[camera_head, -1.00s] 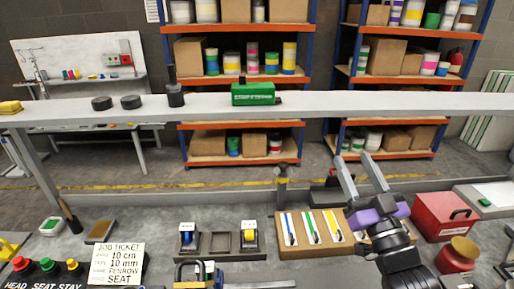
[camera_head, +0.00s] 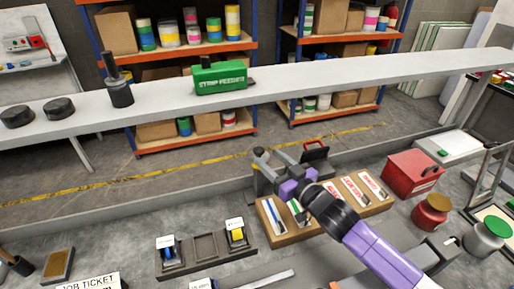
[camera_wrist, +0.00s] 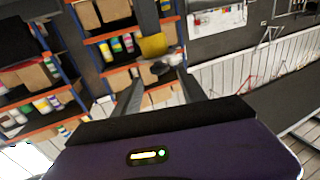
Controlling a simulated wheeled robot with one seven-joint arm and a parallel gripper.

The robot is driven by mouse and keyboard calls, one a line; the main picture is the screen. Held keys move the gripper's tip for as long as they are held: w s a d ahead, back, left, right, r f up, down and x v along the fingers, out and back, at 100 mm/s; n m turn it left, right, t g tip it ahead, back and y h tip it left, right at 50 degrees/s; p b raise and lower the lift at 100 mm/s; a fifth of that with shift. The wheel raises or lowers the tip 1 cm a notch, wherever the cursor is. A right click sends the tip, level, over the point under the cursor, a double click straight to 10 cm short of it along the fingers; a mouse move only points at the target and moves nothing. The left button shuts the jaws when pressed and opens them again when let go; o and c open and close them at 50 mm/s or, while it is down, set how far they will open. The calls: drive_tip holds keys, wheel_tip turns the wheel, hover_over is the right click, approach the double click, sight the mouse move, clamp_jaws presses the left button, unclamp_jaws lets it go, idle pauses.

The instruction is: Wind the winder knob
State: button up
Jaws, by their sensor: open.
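My gripper (camera_head: 287,157) is open, with its two grey fingers pointing away from me over the back of the bench. It also shows in the wrist view (camera_wrist: 160,82), its fingers spread. A dark round piece (camera_wrist: 160,68) and a yellow block (camera_wrist: 153,45) appear between the fingers there, and I cannot tell whether they are near. A grey post with a knob-like top (camera_head: 260,154) stands just left of my gripper. I cannot tell if this is the winder knob or whether a finger touches it. The green strip feeder (camera_head: 221,77) sits on the raised grey beam.
The grey beam (camera_head: 300,80) crosses behind my gripper, carrying dark round pieces (camera_head: 59,108). A red box (camera_head: 411,178) stands to the right, and a dark tape holder (camera_head: 205,250) to the left.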

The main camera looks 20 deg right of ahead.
sight(262, 152)
drive_tip(key=shift+p+x, duration=0.45)
drive_tip(key=shift+x, duration=2.55)
drive_tip(key=shift+c, duration=0.2)
clamp_jaws()
